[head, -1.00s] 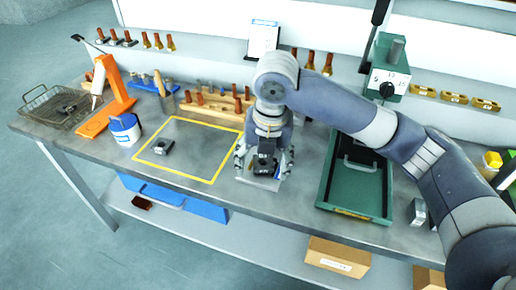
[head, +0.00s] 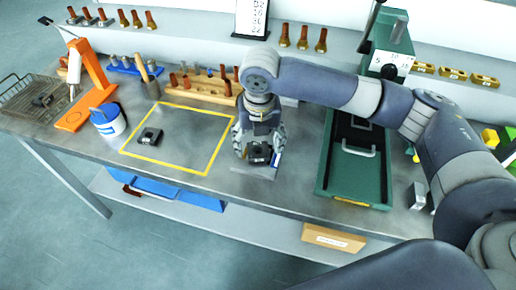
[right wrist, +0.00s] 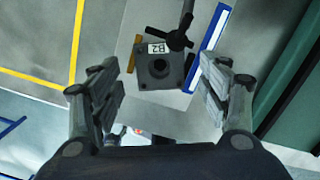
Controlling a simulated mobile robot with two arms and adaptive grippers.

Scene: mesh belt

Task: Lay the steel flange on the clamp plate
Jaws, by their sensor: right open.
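A dark square steel flange (head: 258,153) with a round hole and a white label is under my right gripper (head: 258,148). In the right wrist view, the flange (right wrist: 160,70) shows between the spread fingers of the gripper (right wrist: 160,78), with gaps at both sides. Below it is a light grey plate (right wrist: 190,101), seemingly the clamp plate (head: 262,173), with a black lobed knob (right wrist: 174,38) and a blue-and-white strip. I cannot tell whether the flange touches the plate. A similar dark square part (head: 150,136) lies inside the yellow outline. My left gripper is not in view.
A green tray-like fixture (head: 326,180) stands right of the gripper. A white-and-blue tub (head: 108,121), an orange stand (head: 95,72) and a wire basket (head: 22,92) are at left. Wooden peg racks (head: 195,90) stand behind. The yellow-outlined area (head: 195,135) is mostly free.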

